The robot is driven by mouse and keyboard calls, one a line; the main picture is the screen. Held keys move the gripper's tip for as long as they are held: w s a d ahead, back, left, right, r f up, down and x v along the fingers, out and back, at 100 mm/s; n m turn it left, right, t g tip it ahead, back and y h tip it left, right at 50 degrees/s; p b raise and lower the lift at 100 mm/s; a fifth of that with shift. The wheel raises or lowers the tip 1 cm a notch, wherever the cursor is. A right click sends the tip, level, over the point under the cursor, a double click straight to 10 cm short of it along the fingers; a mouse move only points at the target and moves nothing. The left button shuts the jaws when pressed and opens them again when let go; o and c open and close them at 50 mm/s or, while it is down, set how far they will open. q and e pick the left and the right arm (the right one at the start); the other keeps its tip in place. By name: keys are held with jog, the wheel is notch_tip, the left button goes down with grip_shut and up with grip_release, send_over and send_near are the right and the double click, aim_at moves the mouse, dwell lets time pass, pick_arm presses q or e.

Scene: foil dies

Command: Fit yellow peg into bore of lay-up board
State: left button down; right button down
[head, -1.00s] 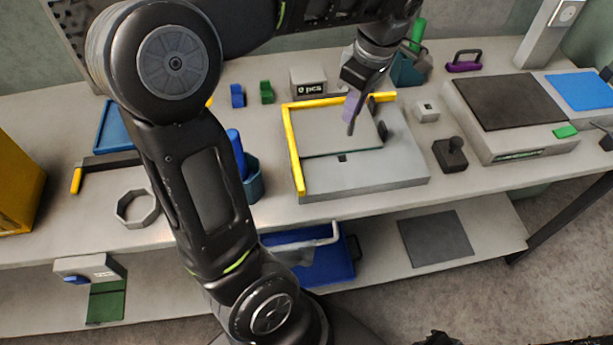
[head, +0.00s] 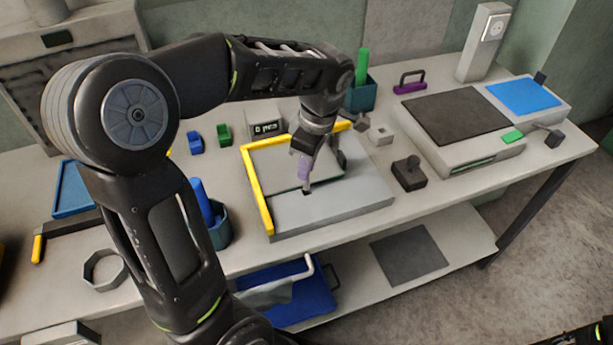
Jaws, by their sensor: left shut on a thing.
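The lay-up board (head: 345,205) is a grey slab with a yellow L-shaped fence and a darker plate on its back part. My left gripper (head: 306,175) points down over the middle of the board.
Behind the board stand a counter box (head: 265,124) and blue and green blocks (head: 224,133). A dark joystick-like block (head: 409,173) and a grey press-like box (head: 460,140) are to the right. A blue cup (head: 219,235) is left of the board.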

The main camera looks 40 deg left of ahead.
aim_at(304, 188)
pick_arm(q)
jog(key=shift+f, duration=1.9)
jog(key=shift+f, duration=0.1)
jog(key=shift+f, duration=0.2)
jog(key=c, duration=1.4)
grip_release()
jog(key=shift+r, duration=0.15)
jog(key=shift+c, duration=0.2)
jog(key=shift+r, duration=0.1)
notch_tip(304, 188, up, 12)
jog(key=d, duration=0.1)
jog(key=shift+w+d, duration=0.15)
jog(key=shift+d, duration=0.25)
